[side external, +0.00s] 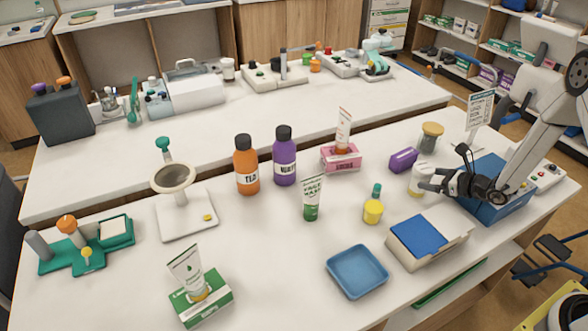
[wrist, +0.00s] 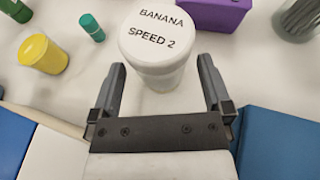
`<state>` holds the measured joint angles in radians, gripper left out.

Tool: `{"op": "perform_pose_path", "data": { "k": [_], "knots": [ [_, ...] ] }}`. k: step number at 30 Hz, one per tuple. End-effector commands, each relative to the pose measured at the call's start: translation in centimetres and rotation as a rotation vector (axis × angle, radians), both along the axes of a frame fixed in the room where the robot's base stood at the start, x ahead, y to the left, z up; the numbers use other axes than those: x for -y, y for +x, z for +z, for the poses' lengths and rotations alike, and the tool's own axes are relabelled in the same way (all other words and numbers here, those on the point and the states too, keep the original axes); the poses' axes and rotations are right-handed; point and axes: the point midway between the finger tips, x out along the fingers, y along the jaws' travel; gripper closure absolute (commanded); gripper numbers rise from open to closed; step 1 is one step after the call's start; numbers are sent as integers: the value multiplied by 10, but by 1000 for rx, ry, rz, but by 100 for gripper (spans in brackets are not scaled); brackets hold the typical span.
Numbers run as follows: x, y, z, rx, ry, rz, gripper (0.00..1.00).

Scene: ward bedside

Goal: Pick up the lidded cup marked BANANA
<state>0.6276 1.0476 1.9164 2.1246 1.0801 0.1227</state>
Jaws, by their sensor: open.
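The lidded cup marked BANANA (wrist: 158,45) is white, with "BANANA SPEED 2" in black on its lid. It stands upright on the white table in the wrist view, just ahead of my gripper (wrist: 162,85). The fingers are open, one toward each side of the cup's lower part, with nothing held. In the side external view the white cup (side external: 417,178) stands just left of my gripper (side external: 432,183), partly hidden by it.
A purple box (side external: 404,160) is close behind the cup. A blue bin (side external: 497,200) and a box with a blue top (side external: 419,236) flank my gripper.

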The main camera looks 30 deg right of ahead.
Motion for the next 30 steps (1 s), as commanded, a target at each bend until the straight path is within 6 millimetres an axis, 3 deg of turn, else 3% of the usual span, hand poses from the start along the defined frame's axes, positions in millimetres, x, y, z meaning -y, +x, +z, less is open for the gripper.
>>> {"op": "perform_pose_path", "data": {
  "k": [9, 25, 26, 30],
  "knots": [
    [-10, 28, -12, -1, -1, 2, 0],
    [-10, 30, -13, -1, 0, 0, 0],
    [-10, 29, -13, -1, 0, 0, 3],
    [-10, 29, -13, -1, 0, 0, 48]
  ]
}}
